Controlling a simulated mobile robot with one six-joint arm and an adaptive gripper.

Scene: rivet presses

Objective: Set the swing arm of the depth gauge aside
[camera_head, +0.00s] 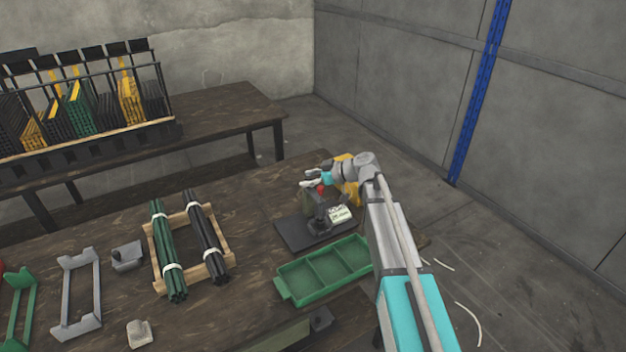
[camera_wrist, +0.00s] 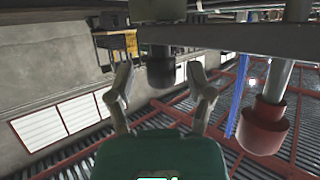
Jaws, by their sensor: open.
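A small device on a dark base plate (camera_head: 290,233) stands at the right of the table, with a dark upright post (camera_head: 318,208), a red part and a pale label (camera_head: 341,214). I take it for the depth gauge's station, but its swing arm cannot be told apart in the head view. My gripper (camera_head: 310,180) is at the top of this device. In the wrist view my gripper (camera_wrist: 163,92) is open, its two fingers apart. A dark short cylinder (camera_wrist: 160,72) under a grey bar (camera_wrist: 230,38) shows between the fingers; contact cannot be told. A red cup-shaped part (camera_wrist: 264,125) on a rod is at the right.
A green divided tray (camera_head: 325,270) lies in front of the device. A wooden rack (camera_head: 190,265) with green and black rod bundles is to its left. Grey and green holders (camera_head: 78,290) stand farther left. A second table (camera_head: 225,110) with a loaded rack is behind.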

